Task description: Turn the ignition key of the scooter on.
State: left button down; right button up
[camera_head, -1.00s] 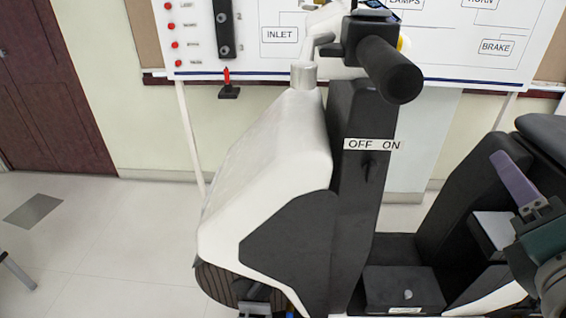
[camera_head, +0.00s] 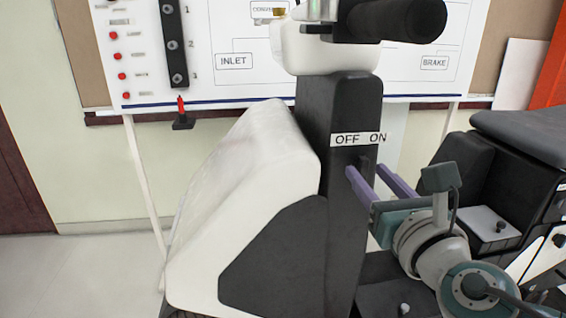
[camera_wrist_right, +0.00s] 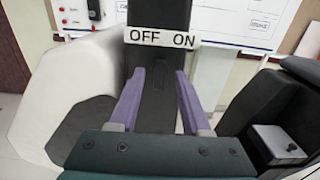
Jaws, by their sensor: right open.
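The scooter's dark front column (camera_head: 325,105) stands upright with a white OFF/ON label (camera_head: 358,139) across it. The same label (camera_wrist_right: 161,38) is large in the right wrist view. The ignition key (camera_head: 365,161) is a small dark shape just below the label, hard to make out against the dark column. My right gripper (camera_head: 366,170) is open, its two purple fingers reaching toward the column just below the label. In the right wrist view the fingers (camera_wrist_right: 159,73) are apart, with the dark key area between them and nothing gripped. My left gripper is not in view.
The black handlebar grip (camera_head: 396,20) overhangs above the label. The white leg shield (camera_head: 240,170) lies left of the column. The dark seat (camera_head: 525,135) is at the right. A whiteboard (camera_head: 225,85) stands behind. Open floor (camera_head: 80,270) shows at lower left.

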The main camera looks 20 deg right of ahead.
jog(key=shift+w, duration=0.45)
jog(key=shift+c, duration=0.3)
grip_shut()
